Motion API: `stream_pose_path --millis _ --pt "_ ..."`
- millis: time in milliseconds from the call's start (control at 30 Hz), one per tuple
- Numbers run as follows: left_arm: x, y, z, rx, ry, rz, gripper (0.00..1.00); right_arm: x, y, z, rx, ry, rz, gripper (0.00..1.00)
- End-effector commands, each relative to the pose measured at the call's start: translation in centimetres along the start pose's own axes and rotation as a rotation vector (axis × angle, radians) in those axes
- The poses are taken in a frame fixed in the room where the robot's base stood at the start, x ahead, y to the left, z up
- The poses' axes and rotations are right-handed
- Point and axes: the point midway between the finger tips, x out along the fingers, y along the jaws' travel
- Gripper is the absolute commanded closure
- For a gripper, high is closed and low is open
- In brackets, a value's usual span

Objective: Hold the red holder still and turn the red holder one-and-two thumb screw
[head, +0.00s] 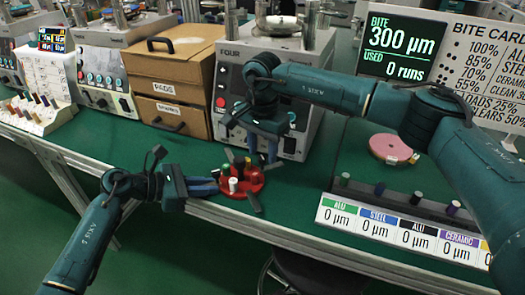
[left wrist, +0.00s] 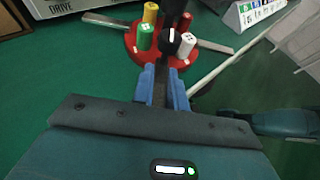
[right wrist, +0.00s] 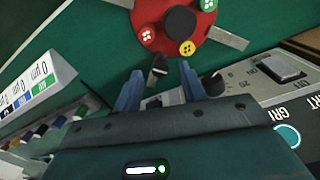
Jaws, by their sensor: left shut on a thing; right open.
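The red holder (head: 240,188) stands on the green bench near its front edge, with coloured pegs, a dark middle post and grey arms sticking out. It shows in the left wrist view (left wrist: 146,50) and the right wrist view (right wrist: 205,35). My left gripper (left wrist: 162,82) is shut at the holder's near side, seemingly on a grey arm mostly hidden between its fingers. A black thumb screw (left wrist: 172,38) with a white mark sits between the green and white pegs. My right gripper (right wrist: 160,85) is open behind the holder; a black knob (right wrist: 158,65) with a pale stripe shows between its fingertips.
The machine marked four (head: 290,130) stands close behind my right gripper. Wooden drawers (head: 172,85) stand at the back left. A pink disc (head: 390,148) and a row of labelled score cards (head: 395,230) lie to the right. The bench left of the holder is mostly clear.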

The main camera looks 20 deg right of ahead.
Motion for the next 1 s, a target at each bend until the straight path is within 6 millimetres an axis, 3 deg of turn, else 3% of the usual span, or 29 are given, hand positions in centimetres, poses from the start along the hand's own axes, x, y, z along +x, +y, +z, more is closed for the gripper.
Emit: stream_pose_path --millis 300,500,700,1000 --pt "0.0 0.0 -0.1 0.000 0.001 -0.001 1.00 -6.7 -0.1 0.0 0.000 0.003 -0.005 0.59" --pt "0.0 0.0 -0.1 0.000 0.001 -0.001 1.00 -9.9 0.0 0.0 0.000 0.002 -0.004 0.59" --pt "0.0 0.0 -0.1 -0.001 0.001 -0.001 1.00 -10.9 0.0 0.0 0.000 0.000 -0.001 0.59" --pt "0.0 0.0 -0.1 -0.001 0.001 -0.001 1.00 -11.0 0.0 0.0 -0.001 0.000 -0.001 0.59"
